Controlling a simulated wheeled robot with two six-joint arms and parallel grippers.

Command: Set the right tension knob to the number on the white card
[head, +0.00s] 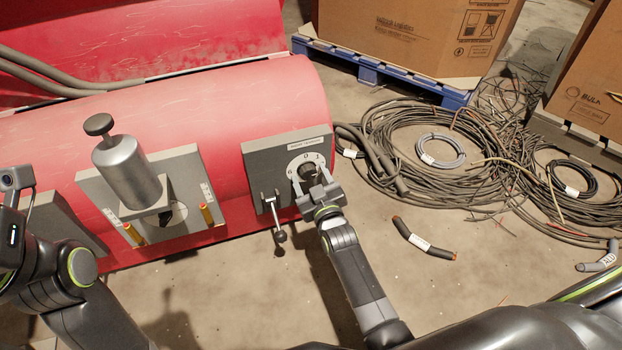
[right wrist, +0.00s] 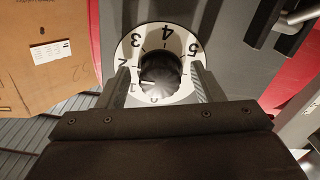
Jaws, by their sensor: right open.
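The right tension knob (head: 307,171) is dark and round. It sits on a white numbered dial on a grey panel at the right end of the red machine. In the right wrist view the knob (right wrist: 160,72) is ringed by the dial (right wrist: 183,40), where 1 to 5 can be read. I cannot make out where its pointer stands. My right gripper (head: 317,184) is open at the knob, and in the right wrist view its fingers (right wrist: 161,84) stand on either side of it. Contact is unclear. I cannot make out a white card with a readable number. My left gripper does not show.
A lever with a ball end (head: 281,236) hangs just left of the dial. A grey plate with a metal cylinder (head: 128,172) is further left. Cable coils (head: 440,150) and a cable piece (head: 424,240) lie on the floor at right. Boxes (head: 415,35) stand behind.

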